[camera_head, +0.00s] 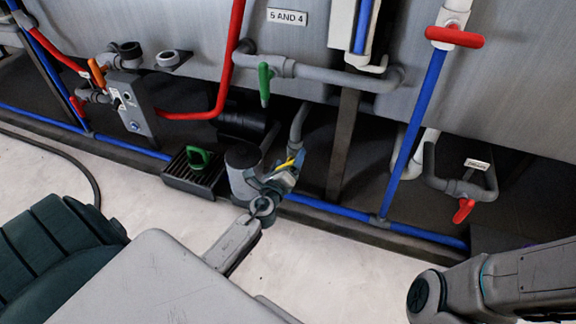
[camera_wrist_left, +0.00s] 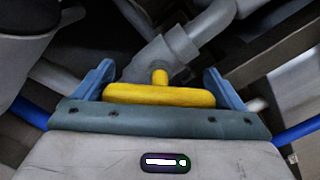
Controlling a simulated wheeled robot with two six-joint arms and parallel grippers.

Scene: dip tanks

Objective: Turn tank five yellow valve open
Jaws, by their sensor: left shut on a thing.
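The yellow valve handle (camera_wrist_left: 160,95) lies crosswise between the two blue fingers of my left gripper (camera_wrist_left: 160,88) in the left wrist view. Its stem runs into a grey pipe fitting (camera_wrist_left: 182,46) behind it. In the head view, my left gripper (camera_head: 290,172) is low in front of the tanks, and only a small bit of the yellow handle (camera_head: 289,161) shows there. The left gripper is shut on the handle, near its two ends. My right arm comes in at the lower right, with its gripper out of view.
A green-handled valve (camera_head: 264,84), a red-handled valve (camera_head: 463,210) and blue pipes (camera_head: 412,120) are nearby. A grey cylinder (camera_head: 243,170) stands just left of the left gripper.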

